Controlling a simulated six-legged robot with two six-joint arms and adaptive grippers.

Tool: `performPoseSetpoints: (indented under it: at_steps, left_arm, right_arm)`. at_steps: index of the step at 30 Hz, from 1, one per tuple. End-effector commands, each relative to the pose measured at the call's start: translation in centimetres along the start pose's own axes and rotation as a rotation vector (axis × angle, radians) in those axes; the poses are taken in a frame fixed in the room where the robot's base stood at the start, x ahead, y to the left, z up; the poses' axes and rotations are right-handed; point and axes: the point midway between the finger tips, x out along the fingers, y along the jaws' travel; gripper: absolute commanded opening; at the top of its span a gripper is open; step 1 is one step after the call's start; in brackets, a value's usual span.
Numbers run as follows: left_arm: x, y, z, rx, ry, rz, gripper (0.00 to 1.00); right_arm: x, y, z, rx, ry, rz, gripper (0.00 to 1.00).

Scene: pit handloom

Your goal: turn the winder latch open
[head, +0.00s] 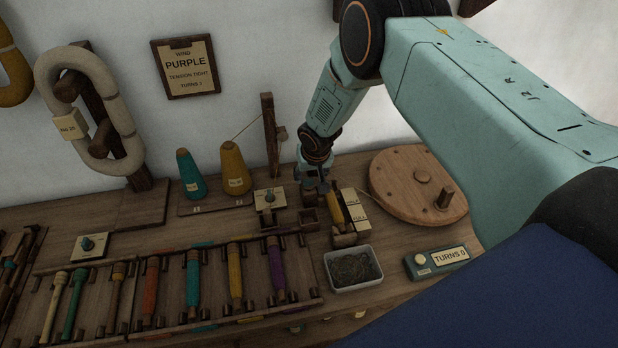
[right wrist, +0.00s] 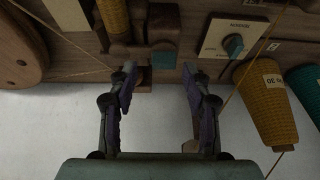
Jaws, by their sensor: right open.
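The winder holds a yellow bobbin (head: 335,206) between wooden blocks, beside the large wooden wheel (head: 395,178). In the right wrist view the bobbin (right wrist: 114,18) stands at the top, left of a small wooden block with a teal face (right wrist: 163,58). This teal-faced part looks like the winder latch, but I cannot be sure. My right gripper (head: 312,183) hangs over the winder's back end. In the right wrist view its open fingers (right wrist: 159,82) stand on either side of the teal-faced part, with nothing held. Contact cannot be told. My left gripper is out of view.
A tension knob plate (head: 269,199) and yellow (head: 234,170) and teal (head: 190,174) yarn cones stand left of the winder. A tray (head: 353,267) and a turns counter (head: 437,260) lie in front. A bobbin rack (head: 310,300) fills the front left. A thread post (head: 269,135) stands close behind.

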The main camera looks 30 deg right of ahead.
Motion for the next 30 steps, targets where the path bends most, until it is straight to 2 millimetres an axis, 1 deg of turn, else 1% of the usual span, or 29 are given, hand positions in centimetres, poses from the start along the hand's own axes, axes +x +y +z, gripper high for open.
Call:
performPoseSetpoints:
  at_steps: [1, 5, 15, 30]
  left_arm:
    - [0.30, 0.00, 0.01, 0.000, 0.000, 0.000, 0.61]
    - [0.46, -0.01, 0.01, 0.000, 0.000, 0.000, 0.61]
    - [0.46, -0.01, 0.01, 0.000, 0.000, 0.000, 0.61]
    - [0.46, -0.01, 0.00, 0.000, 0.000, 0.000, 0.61]
  right_arm:
    - [0.64, -0.11, 0.13, 0.000, -0.001, 0.000, 0.49]
    - [1.31, -0.31, 0.11, -0.003, -0.002, -0.001, 0.49]
    - [1.44, -0.29, 0.03, -0.003, -0.001, -0.001, 0.48]
    - [1.44, -0.30, 0.03, -0.003, -0.001, -0.002, 0.06]
